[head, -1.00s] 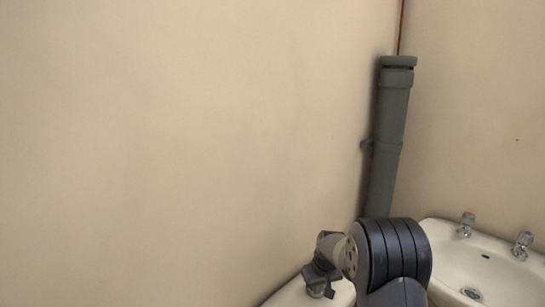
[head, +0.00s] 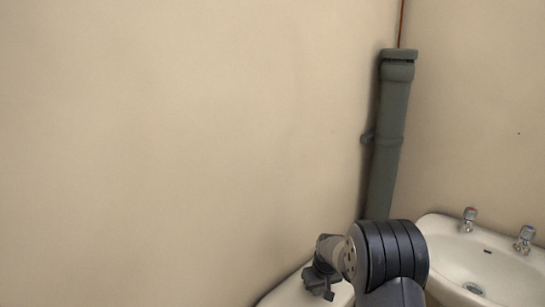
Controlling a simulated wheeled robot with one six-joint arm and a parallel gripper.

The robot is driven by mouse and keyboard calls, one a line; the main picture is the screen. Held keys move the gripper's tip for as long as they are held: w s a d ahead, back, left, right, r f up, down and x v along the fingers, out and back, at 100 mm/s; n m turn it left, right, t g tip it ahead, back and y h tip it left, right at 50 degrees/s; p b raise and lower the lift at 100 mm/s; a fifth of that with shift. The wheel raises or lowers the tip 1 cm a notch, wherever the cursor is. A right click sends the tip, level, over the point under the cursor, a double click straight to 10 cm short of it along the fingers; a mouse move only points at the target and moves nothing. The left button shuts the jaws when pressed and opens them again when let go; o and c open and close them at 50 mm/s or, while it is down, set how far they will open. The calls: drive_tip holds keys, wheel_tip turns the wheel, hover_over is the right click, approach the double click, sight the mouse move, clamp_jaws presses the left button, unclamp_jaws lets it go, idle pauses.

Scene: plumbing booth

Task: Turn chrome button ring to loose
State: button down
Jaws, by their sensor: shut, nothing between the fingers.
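My gripper (head: 320,290) is low in the head view, over the top of a white ceramic fixture (head: 281,293) against the left wall. It looks small and dark, with its jaws shut and nothing visible held. The chrome button ring cannot be made out; my gripper covers part of the white top, and the frame's bottom edge cuts it off. I cannot tell whether the gripper touches anything there.
A grey-green vertical pipe (head: 389,130) stands in the wall corner behind my arm. A white washbasin (head: 440,240) with two chrome taps (head: 469,219) (head: 524,239) is at the right. The left wall is bare.

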drive_tip(key=shift+w+d+b, duration=0.15)
drive_tip(key=shift+d+b, duration=0.15)
drive_tip(key=shift+d, duration=0.4)
drive_tip(key=shift+w+d, duration=0.1)
drive_tip(key=shift+d, duration=0.4)
drive_tip(key=shift+w+d, duration=0.3)
drive_tip(key=shift+d, duration=0.3)
idle(0.4)
drive_tip(key=shift+d+b, duration=0.15)
drive_tip(key=shift+b, duration=0.2)
drive_tip(key=shift+s+d, duration=0.15)
drive_tip(key=shift+s, duration=0.1)
wheel_tip(320, 180, up, 6)
drive_tip(key=p, duration=0.3)
drive_tip(key=shift+p, duration=0.3)
